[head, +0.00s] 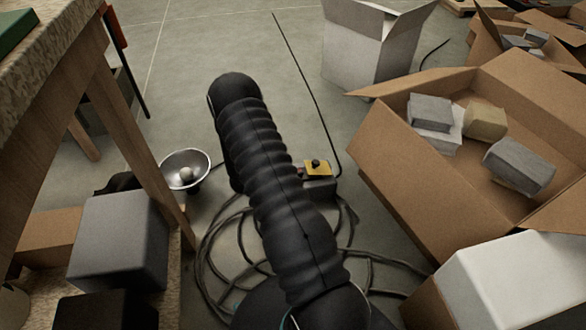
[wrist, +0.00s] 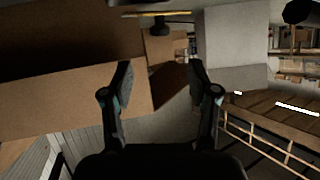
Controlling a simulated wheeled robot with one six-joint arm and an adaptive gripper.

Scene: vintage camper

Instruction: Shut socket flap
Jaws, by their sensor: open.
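A small yellow plate (head: 318,168) with a black knob, apparently the socket flap, sits at a dark grey box (head: 320,188) on the floor, just right of my arm in the head view. Its angle to the box is hard to tell. In the wrist view a thin yellow edge (wrist: 172,13) with a black knob (wrist: 159,27) shows at the top, beyond my fingertips. My gripper (wrist: 160,76) is open and empty, its two fingers apart and not visibly touching the flap. In the head view my gripper is hidden behind my arm.
Black cable (head: 215,235) lies coiled on the floor around my arm. A metal bowl-shaped lamp (head: 186,170) is to the left, beside a wooden table (head: 120,110). An open cardboard box (head: 390,185) with several blocks stands right. Bare floor (head: 215,40) lies beyond.

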